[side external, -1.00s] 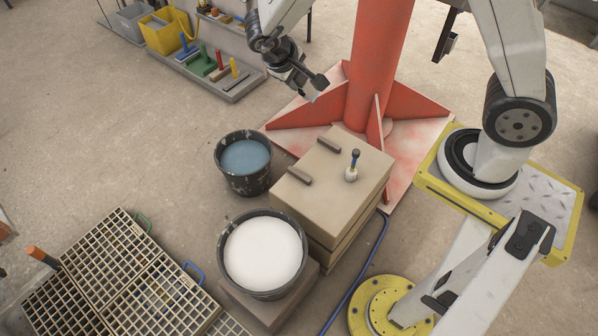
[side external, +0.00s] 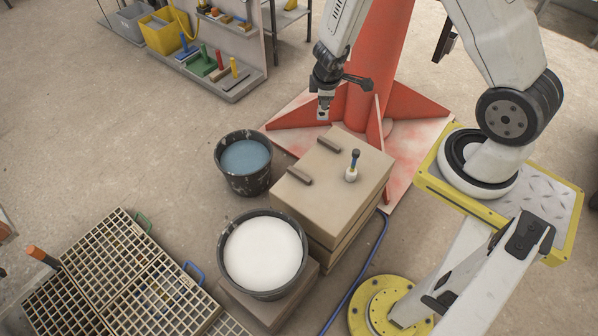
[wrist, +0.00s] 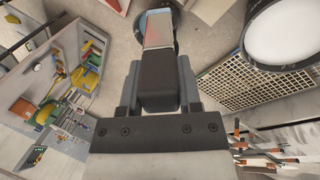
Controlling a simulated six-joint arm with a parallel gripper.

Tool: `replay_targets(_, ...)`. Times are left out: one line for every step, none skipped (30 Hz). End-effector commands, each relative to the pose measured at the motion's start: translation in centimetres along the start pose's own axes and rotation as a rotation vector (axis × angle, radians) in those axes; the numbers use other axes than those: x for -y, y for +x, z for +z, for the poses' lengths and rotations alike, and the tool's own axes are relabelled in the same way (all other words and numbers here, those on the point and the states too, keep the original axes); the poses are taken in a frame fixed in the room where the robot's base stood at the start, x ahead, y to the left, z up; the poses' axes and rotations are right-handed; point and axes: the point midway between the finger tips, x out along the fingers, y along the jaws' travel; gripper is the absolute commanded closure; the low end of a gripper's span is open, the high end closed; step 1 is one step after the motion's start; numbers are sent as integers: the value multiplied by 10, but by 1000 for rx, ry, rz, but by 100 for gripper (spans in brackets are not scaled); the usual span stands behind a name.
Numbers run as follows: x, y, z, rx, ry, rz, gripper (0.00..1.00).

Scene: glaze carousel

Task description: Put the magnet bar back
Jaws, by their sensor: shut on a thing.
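My gripper (side external: 323,96) hangs from the wrist, pointing down, in front of the red column and above the far edge of the beige box. In the wrist view my gripper (wrist: 158,75) is shut on a bar with a black block end and a shiny, pale length beyond it. I take this as the magnet bar (wrist: 158,31); a small pale tip of it (side external: 322,113) shows below the jaws in the side view. It touches nothing I can see. Its gripped sides are hidden by the fingers.
A beige box (side external: 318,207) with a small brush on top stands below. Beside it are a bucket of blue liquid (side external: 247,190) and a bucket of white liquid (side external: 226,277). A grey shelf unit (side external: 237,94) holds coloured-handled tools. Grid racks (side external: 122,262) lie front left.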

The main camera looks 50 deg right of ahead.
Motion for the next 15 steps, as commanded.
replay_targets(1, 4, 2, -5, -17, -7, 100)
replay_targets(2, 6, 4, -9, -28, -11, 100)
replay_targets(3, 9, 5, -13, -41, -15, 100)
replay_targets(4, 11, 6, -16, -50, -17, 100)
replay_targets(4, 13, 7, -19, -60, -20, 100)
replay_targets(5, 15, 8, -23, -72, -24, 100)
replay_targets(6, 17, 9, -26, -82, -28, 100)
replay_targets(7, 18, 9, -29, -89, -30, 100)
replay_targets(8, 20, 10, -32, -99, -33, 100)
replay_targets(8, 22, 11, -34, -108, -35, 100)
replay_targets(9, 23, 12, -37, -115, -38, 100)
replay_targets(10, 25, 13, -40, -126, -41, 100)
replay_targets(11, 26, 14, -42, -134, -43, 100)
replay_targets(12, 28, 14, -44, -140, -45, 100)
replay_targets(12, 30, 15, -47, -150, -47, 100)
